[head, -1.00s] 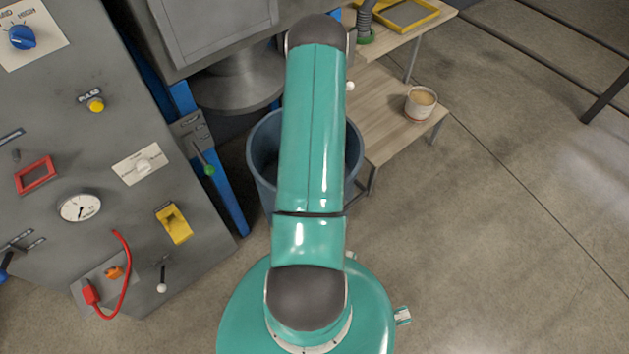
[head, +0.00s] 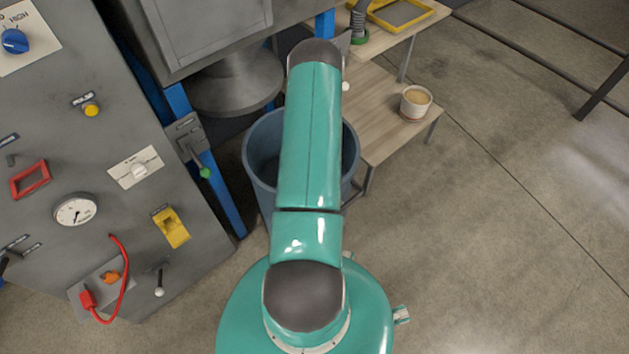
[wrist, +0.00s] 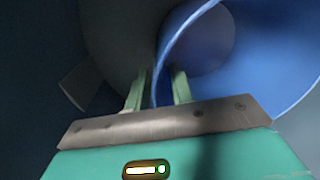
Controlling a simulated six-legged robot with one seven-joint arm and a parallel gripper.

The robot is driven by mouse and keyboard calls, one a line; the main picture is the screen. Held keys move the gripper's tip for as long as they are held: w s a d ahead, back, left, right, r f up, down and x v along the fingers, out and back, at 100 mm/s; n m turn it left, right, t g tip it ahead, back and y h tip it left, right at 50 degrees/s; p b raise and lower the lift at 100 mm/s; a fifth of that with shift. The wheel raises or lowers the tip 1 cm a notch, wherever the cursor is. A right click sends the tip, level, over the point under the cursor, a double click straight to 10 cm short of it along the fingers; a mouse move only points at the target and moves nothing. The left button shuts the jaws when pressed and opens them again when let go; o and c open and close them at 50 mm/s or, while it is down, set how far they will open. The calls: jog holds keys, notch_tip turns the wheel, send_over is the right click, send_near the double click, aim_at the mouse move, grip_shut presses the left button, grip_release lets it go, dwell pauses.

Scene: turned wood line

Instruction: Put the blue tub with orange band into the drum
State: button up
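The blue tub shows in the wrist view as a curved blue rim and inner wall (wrist: 265,50). Its orange band is out of sight. My gripper (wrist: 162,78) has its two pale green fingers close together, one on each side of the tub's wall, and appears shut on it. The drum (head: 262,165) is the dark blue-grey open container below my arm in the head view. My arm covers its middle, and hides the gripper and tub there. Dark surfaces surround the tub in the wrist view.
A grey control panel (head: 110,190) with knobs, a gauge and levers stands left of the drum. A grey machine outlet (head: 235,90) hangs behind it. A wooden bench (head: 385,135) at right bears a pale pot (head: 415,102).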

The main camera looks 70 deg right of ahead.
jog(key=shift+r, duration=0.15)
notch_tip(320, 180, up, 12)
jog(key=shift+s+a, duration=0.2)
jog(key=shift+s, duration=0.15)
dwell(0.3)
